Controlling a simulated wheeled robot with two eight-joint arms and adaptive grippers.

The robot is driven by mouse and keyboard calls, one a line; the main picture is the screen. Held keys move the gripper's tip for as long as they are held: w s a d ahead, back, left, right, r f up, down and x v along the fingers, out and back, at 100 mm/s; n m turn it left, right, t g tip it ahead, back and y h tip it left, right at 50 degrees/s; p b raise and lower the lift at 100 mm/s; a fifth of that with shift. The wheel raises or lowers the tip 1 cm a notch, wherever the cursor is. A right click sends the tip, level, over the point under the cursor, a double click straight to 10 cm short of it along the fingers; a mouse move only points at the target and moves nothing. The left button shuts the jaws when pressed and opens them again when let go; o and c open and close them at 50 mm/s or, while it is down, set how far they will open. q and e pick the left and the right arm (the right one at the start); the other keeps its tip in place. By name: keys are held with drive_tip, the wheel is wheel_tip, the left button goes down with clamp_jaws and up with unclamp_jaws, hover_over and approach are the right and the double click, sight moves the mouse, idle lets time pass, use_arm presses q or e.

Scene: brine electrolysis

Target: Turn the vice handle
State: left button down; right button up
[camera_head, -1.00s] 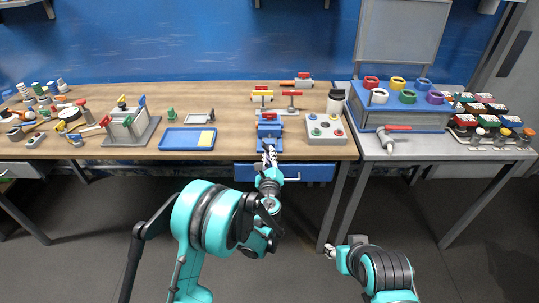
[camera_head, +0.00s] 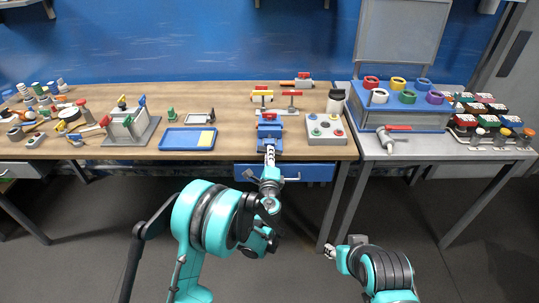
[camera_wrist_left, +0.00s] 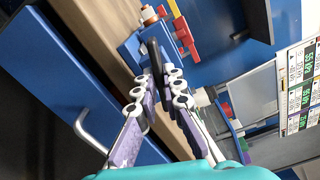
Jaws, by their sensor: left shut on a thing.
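The blue vice (camera_head: 270,130) stands at the front edge of the wooden bench, and its blue body also shows in the left wrist view (camera_wrist_left: 132,50). Its dark handle (camera_wrist_left: 154,56) sits between the fingertips in the left wrist view. My left gripper (camera_head: 269,151) is at the front of the vice, shut on the handle, and its fingers (camera_wrist_left: 158,78) hide part of it. My right gripper (camera_head: 330,252) hangs low in front of the benches, away from the vice. It is too small to tell whether it is open.
A grey button box (camera_head: 324,138) stands just right of the vice. Red-handled and yellow-handled valves (camera_head: 262,98) stand behind it. A blue drawer (camera_head: 308,172) with a handle lies below the bench edge. A blue tray (camera_head: 175,140) lies to the left.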

idle(0.4)
use_arm(q)
drive_tip(key=c, duration=1.6)
unclamp_jaws()
drive_tip(key=shift+c, duration=0.2)
drive_tip(key=s, duration=0.7)
drive_tip(key=shift+s, duration=0.3)
